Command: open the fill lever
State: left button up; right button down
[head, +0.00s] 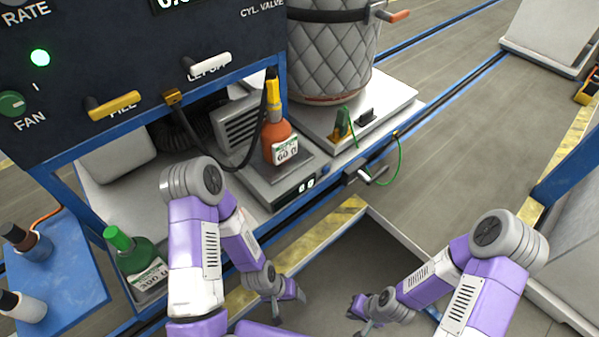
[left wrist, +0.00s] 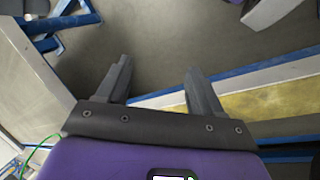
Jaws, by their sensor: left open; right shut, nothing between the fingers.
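The fill lever (head: 113,105) is a yellow handle on the dark panel at the upper left of the head view, above the FILL label. It lies nearly level, tilting slightly up to the right. My left gripper (head: 298,292) is low in the middle of the head view, well below and right of the lever, and touches nothing. My right gripper (head: 357,312) is shut and empty, further right and low. The lever is not in the left wrist view.
A white-handled lever (head: 208,66) sits right of the fill lever. An orange bottle (head: 280,135) stands on a scale under the panel. A green bottle (head: 136,255) is at lower left. A quilted tank (head: 330,50) stands behind. Blue frame bars edge the station.

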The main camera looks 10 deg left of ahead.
aim_at(96, 112)
jog(key=u, duration=1.7)
